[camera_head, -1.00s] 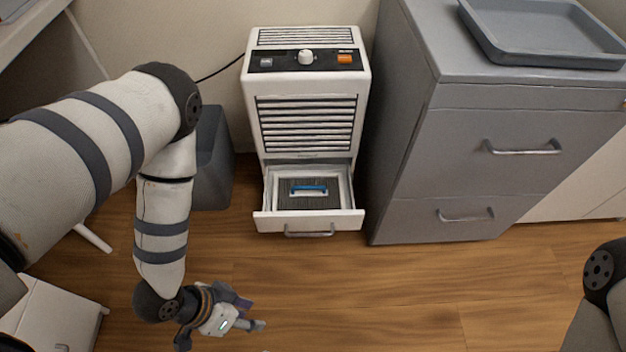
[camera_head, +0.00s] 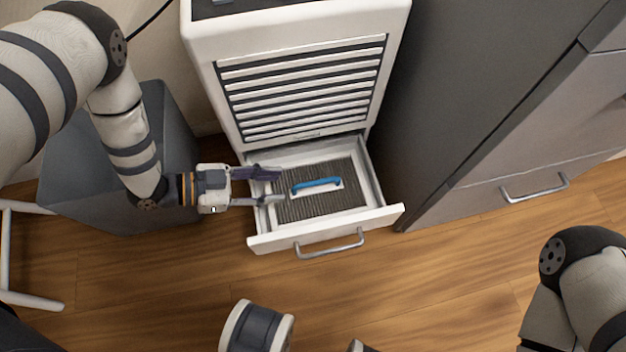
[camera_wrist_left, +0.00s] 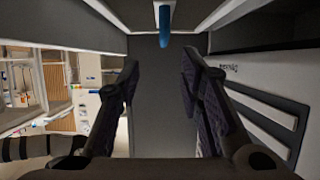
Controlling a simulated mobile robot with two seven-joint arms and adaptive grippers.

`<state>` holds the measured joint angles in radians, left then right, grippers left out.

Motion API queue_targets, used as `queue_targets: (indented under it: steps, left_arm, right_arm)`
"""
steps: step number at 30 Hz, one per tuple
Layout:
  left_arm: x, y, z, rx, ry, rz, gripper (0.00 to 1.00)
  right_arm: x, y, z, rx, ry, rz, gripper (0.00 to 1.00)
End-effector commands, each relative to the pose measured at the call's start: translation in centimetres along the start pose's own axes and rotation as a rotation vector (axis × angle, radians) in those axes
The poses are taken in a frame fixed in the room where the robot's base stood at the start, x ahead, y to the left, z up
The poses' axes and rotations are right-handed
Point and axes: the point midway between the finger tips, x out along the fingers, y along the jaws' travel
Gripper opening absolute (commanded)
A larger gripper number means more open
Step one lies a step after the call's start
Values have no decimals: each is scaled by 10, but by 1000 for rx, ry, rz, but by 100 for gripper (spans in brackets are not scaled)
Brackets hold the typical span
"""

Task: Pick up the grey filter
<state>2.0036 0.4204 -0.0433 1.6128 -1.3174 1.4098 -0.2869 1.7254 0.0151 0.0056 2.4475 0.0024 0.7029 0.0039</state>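The grey filter (camera_head: 335,200) is a ribbed dark grey panel with a blue handle (camera_head: 317,184) on a pale base. It lies flat in the open white drawer (camera_head: 283,240) of the appliance. My left gripper (camera_head: 277,186) comes in from the left, over the drawer's left side. Its two fingers are apart and point toward the handle, with nothing between them. In the left wrist view the open fingers (camera_wrist_left: 160,78) frame the space below the blue handle's end, which shows at the top centre. My right gripper is not in view; my right arm shows at the lower right.
The white appliance (camera_head: 300,30) with louvres stands behind the drawer. A grey cabinet (camera_head: 470,120) rises close on the right. A grey bin (camera_head: 85,180) stands at the left, beneath my left arm. Wooden floor (camera_head: 430,280) lies open in front of the drawer.

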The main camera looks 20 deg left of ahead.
Motion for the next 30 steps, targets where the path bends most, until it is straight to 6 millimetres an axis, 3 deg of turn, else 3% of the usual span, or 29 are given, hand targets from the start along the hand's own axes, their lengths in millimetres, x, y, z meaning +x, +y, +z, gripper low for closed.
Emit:
queue_targets:
  steps: [6,11,18,25,30]
  left_arm:
    - [48,0,2,-3,0,2,34]
    - [62,-2,2,-3,-1,-1,34]
    - [104,-7,7,-5,-1,1,34]
    - [109,-8,3,-3,-1,-1,34]
    - [109,-8,3,-3,-1,-1,0]
  right_arm:
    - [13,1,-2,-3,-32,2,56]
    - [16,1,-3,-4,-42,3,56]
    - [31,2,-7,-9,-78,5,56]
    - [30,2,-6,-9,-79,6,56]
    - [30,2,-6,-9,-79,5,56]
